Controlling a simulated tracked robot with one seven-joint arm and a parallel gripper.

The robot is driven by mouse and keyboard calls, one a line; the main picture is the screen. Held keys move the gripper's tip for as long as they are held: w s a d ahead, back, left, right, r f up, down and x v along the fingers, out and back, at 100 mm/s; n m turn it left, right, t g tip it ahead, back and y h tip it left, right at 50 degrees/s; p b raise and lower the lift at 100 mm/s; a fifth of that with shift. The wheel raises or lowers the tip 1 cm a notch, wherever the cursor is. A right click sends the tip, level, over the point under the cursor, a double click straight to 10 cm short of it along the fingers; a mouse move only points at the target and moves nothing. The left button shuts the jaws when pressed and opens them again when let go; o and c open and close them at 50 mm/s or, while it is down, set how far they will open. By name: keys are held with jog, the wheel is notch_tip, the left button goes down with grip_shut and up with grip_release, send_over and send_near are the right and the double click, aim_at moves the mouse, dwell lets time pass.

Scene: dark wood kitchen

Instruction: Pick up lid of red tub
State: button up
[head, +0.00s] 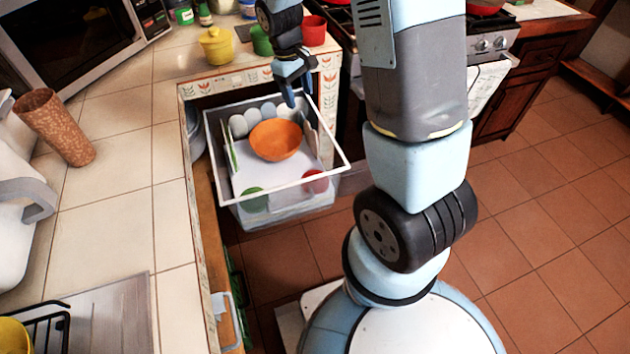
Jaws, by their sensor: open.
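A red tub (314,31) stands on the tiled counter near its corner, at the top middle of the head view. Its top is small in the picture, and I cannot clearly make out a separate lid on it. My gripper (299,97) is open and points down, lower in the picture than the red tub and a little left of it. It appears over the far end of the open drawer, apart from the tub. I see nothing between its fingers. My wrist partly covers the space between the red tub and a green tub (261,42).
The pulled-out drawer (222,160) holds an orange bowl (275,140), pale plates, and red and green items. A yellow lidded tub (216,46) stands left of the green one. A stove (490,45) is to the right. The left counter has free room beside a brown vase (55,128).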

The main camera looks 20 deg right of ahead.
jog(key=s+d+f+n, duration=0.1)
jog(key=f, duration=0.9)
jog(key=s+d+f+n+g+h, duration=0.1)
jog(key=f, duration=1)
jog(key=s+d+f+n+g, duration=0.1)
jog(key=f, duration=1)
jog(key=shift+s+h, duration=0.2)
jog(key=shift+h, duration=0.1)
jog(key=c, duration=1.1)
jog(key=shift+r, duration=0.1)
